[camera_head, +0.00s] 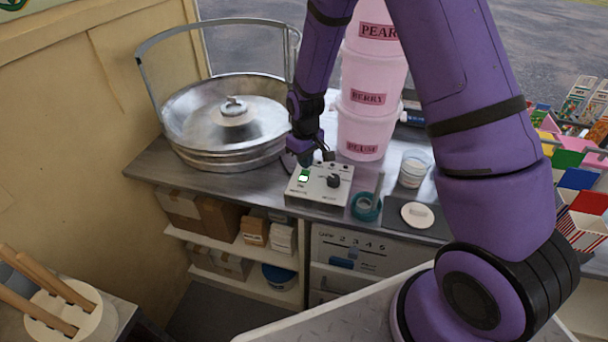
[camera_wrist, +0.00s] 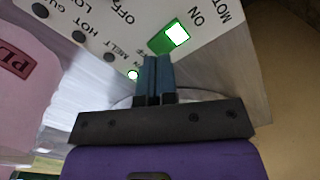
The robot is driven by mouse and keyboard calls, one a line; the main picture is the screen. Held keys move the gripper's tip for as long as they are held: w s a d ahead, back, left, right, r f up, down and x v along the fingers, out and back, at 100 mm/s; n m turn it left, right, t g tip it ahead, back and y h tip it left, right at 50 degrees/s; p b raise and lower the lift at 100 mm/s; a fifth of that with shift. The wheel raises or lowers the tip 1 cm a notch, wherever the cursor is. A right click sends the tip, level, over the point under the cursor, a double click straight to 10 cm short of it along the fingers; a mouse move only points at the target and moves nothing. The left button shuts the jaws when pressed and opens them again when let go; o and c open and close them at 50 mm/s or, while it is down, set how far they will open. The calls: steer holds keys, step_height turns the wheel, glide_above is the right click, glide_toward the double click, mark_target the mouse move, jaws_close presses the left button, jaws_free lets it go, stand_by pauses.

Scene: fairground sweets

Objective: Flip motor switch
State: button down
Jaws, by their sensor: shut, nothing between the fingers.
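The motor switch (camera_head: 304,178) is a green rocker on the top left of a pale control box (camera_head: 318,197) on the steel counter. In the wrist view the switch (camera_wrist: 163,41) shows a bright lit patch at its end beside the word ON; the word MOT is cut off at the frame edge. My gripper (camera_head: 305,160) is above the box at its back left, fingers pointing down. In the wrist view the blue fingertips (camera_wrist: 153,60) are together and empty, close to the switch's near end. I cannot tell whether they touch it.
A round metal floss pan (camera_head: 175,150) stands left of the box. Pink tubs (camera_head: 372,103) are stacked behind it. A dark knob (camera_head: 333,181) is on the box. A teal tape roll (camera_head: 366,207) and a white cup (camera_head: 413,169) stand to the right.

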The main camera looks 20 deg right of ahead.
steer(key=shift+f, duration=1.25)
stand_by(1.0)
steer(key=shift+r, duration=3.5)
steer(key=shift+r, duration=0.1)
step_height(320, 180, up, 14)
steer(key=m+t, duration=0.1)
glide_above(305, 172)
steer(key=s+d, duration=0.2)
steer(key=s, duration=0.2)
steer(key=s+d+r+m+t, duration=0.1)
steer(key=s+d+r+t, duration=0.1)
steer(key=s+r, duration=0.5)
steer(key=s+d+r+m+t, duration=0.1)
steer(key=s+r, duration=0.4)
steer(key=s, duration=0.4)
steer(key=s+d+r+m+t, duration=0.1)
steer(key=s+d+r, duration=0.1)
steer(key=s+r, duration=0.3)
steer(key=shift+s+r+m, duration=0.35)
steer(key=shift+s+m, duration=0.05)
steer(key=shift+s, duration=1.75)
